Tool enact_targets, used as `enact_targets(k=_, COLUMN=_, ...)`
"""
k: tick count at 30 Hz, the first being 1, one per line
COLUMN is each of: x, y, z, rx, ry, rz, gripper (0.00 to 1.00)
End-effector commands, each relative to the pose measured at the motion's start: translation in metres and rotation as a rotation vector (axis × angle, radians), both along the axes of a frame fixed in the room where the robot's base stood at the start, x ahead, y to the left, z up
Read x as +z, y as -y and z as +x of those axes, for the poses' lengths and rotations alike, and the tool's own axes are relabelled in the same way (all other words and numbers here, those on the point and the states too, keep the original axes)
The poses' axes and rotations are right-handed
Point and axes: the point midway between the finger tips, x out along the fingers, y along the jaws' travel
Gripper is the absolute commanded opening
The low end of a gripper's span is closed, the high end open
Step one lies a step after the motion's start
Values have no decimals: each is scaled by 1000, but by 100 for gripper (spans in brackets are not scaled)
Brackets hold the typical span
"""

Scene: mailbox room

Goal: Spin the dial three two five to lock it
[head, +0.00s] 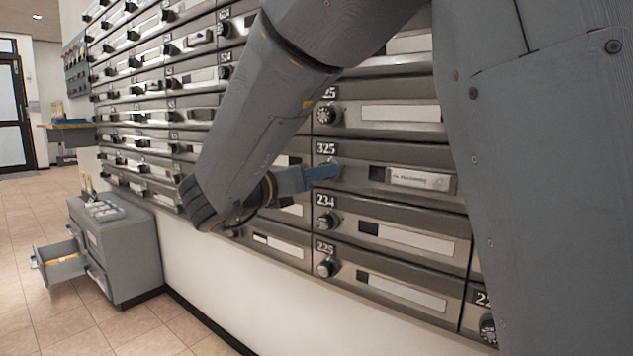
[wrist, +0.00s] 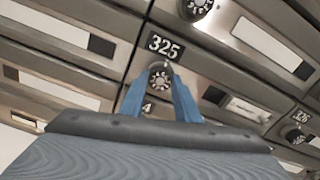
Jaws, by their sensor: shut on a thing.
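The mailbox door numbered 325 (head: 392,177) is in the lower part of the wall of boxes in the head view, with a dark window and a name label. Its number plate (wrist: 165,46) shows above the dial in the wrist view. The round dial (wrist: 159,77) of 325 sits between the two blue fingertips of my gripper (wrist: 160,92). In the head view my gripper (head: 322,172) reaches the dial from the left, and its fingers mostly hide the dial. My gripper is shut on the dial.
Neighbouring boxes have their own dials, such as 234 (head: 325,221) below and 225 (head: 326,267) lower down. A grey cabinet (head: 130,250) with an open drawer (head: 62,268) stands at the left. The tiled floor (head: 35,225) beside it is clear.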

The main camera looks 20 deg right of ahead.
Motion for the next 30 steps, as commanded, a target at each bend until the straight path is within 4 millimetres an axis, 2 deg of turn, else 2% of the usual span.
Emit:
enact_targets(k=14, x=-2, y=1, z=-1, rx=-2, ry=6, rz=9, gripper=7)
enact_targets(k=15, x=-2, y=1, z=-1, rx=-2, ry=7, rz=8, gripper=36)
enact_targets(k=17, x=-1, y=1, z=-1, rx=-2, ry=7, rz=8, gripper=46)
enact_targets(k=26, x=0, y=0, z=0, rx=0, ry=8, rz=7, gripper=48)
enact_targets(k=30, x=0, y=-9, z=-6, rx=3, ry=7, rz=7, gripper=48)
